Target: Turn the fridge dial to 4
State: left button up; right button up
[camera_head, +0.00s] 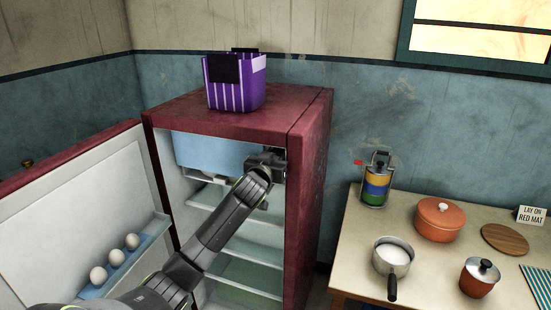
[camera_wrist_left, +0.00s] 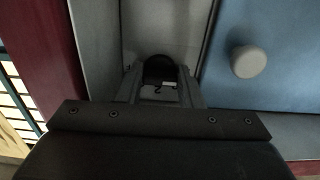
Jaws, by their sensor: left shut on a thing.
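The dark red fridge (camera_head: 235,122) stands with its door (camera_head: 75,215) open to the left. My left arm reaches into its upper right part, beside the pale blue freezer flap (camera_head: 210,152). My left gripper (camera_head: 268,160) hides the dial in the head view. In the left wrist view, the dark round dial (camera_wrist_left: 158,67) sits between the fingertips of my left gripper (camera_wrist_left: 160,75), which is shut on it. My right gripper is not in view.
The flap's round knob (camera_wrist_left: 248,61) is close to the right of the gripper. A purple striped basket (camera_head: 235,85) stands on the fridge. Eggs (camera_head: 115,257) sit in the door rack. A table (camera_head: 425,285) with pots stands at the right.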

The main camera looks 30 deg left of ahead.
pick_arm(q)
jog(key=shift+f, duration=0.15)
jog(key=o, duration=0.7)
jog(key=b+v, duration=0.2)
jog(key=v, duration=1.5)
jog(key=shift+s, duration=0.2)
jog(key=shift+a, duration=0.1)
